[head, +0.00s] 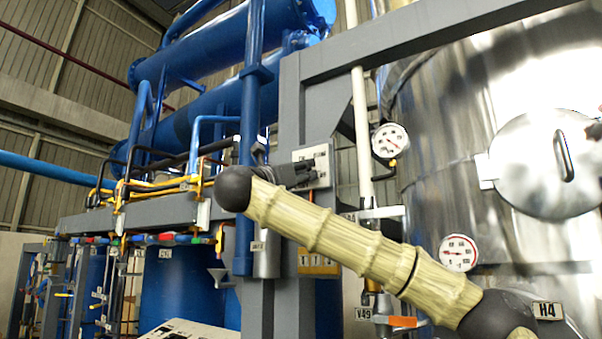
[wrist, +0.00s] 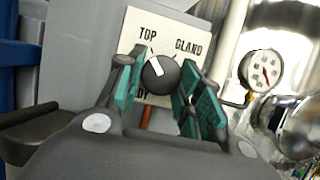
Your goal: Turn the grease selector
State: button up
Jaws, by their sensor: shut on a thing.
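The grease selector is a round black knob (wrist: 160,75) with a white pointer mark, on a white label plate (wrist: 137,22) in the wrist view. The mark points up and slightly left, toward the word TOP; GLAND is printed at the upper right, and a lower-left label is partly hidden. My gripper (wrist: 161,88) has its teal-padded fingers on either side of the knob and is shut on it. In the head view my gripper (head: 293,173) is at the white plate (head: 322,157) on a grey post, and the knob is hidden behind it.
A dial gauge (wrist: 263,70) and shiny pipework stand right of the plate in the wrist view. In the head view a large steel vessel (head: 450,110) with gauges is at the right. Blue pipes and tanks (head: 180,285) fill the left. My arm crosses the lower middle.

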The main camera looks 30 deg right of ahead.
jog(key=shift+f+m+g+b, duration=0.3)
jog(key=shift+m+b, duration=0.5)
jog(key=shift+b, duration=0.85)
jog(key=shift+r+m+g+h+b, duration=0.35)
jog(key=shift+m+g+b, duration=0.25)
jog(key=shift+m+b, duration=0.65)
jog(key=o, duration=1)
jog(key=shift+w, duration=0.1)
jog(key=shift+o, duration=0.2)
jog(key=shift+a, duration=0.1)
jog(key=v, duration=1.1)
jog(key=shift+a, duration=0.35)
